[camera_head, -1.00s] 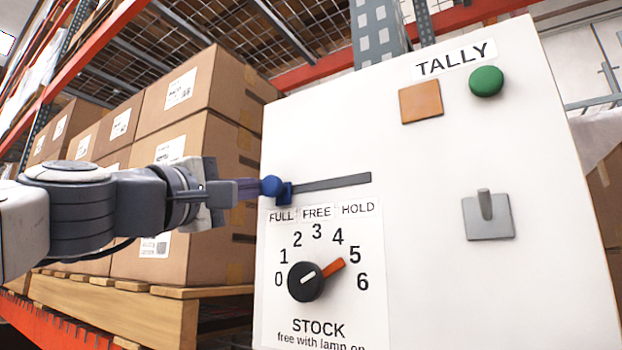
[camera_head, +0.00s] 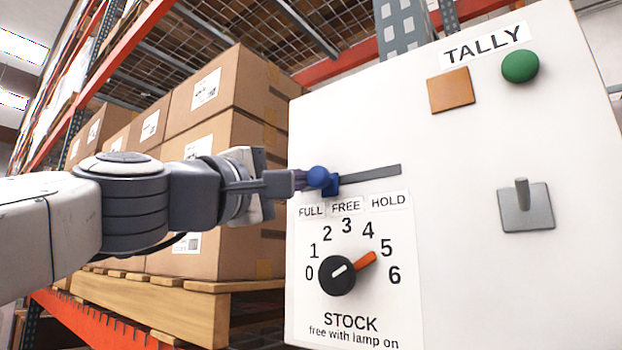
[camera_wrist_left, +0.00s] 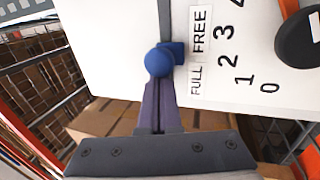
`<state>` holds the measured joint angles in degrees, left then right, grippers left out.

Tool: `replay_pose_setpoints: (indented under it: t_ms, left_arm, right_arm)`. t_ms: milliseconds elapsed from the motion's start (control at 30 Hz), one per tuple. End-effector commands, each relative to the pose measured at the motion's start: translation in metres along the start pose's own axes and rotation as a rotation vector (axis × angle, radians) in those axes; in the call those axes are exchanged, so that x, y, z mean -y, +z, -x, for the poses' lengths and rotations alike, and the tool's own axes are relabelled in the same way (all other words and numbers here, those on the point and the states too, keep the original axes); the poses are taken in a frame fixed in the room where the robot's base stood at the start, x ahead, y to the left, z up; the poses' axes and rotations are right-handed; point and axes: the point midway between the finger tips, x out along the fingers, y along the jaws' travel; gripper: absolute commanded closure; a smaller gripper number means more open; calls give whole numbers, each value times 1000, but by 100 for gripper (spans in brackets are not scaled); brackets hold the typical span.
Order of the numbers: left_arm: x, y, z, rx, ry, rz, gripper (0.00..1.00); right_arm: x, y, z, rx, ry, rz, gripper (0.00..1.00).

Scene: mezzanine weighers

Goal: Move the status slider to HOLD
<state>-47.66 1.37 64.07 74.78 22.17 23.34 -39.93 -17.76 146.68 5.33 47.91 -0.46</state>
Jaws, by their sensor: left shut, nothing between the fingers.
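The status slider is a blue ball knob (camera_head: 318,176) on a blue block (camera_head: 331,186). It sits in a dark horizontal slot (camera_head: 372,174) on the white panel, above the gap between the FULL and FREE labels, left of the HOLD label (camera_head: 388,201). My left gripper (camera_head: 300,180) is shut and empty, with its fingertips at the left side of the ball, apparently touching it. In the left wrist view the ball (camera_wrist_left: 158,62) covers the ends of the shut fingers (camera_wrist_left: 159,95). My right gripper is not in view.
Below the slot are a black STOCK dial (camera_head: 337,276) and an orange pointer (camera_head: 366,261). A green button (camera_head: 520,66), an orange square (camera_head: 451,90) and a grey lever (camera_head: 522,198) are on the panel. Stacked cartons (camera_head: 207,143) stand behind my left arm.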

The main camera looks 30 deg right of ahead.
Motion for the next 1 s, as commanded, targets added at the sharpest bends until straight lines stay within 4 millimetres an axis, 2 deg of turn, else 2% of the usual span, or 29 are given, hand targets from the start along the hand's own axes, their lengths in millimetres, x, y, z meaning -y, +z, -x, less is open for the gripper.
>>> replay_pose_setpoints:
  t_ms: [1000]
  left_arm:
    - [0,31,0,2,0,0,100]
  right_arm:
    - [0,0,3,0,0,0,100]
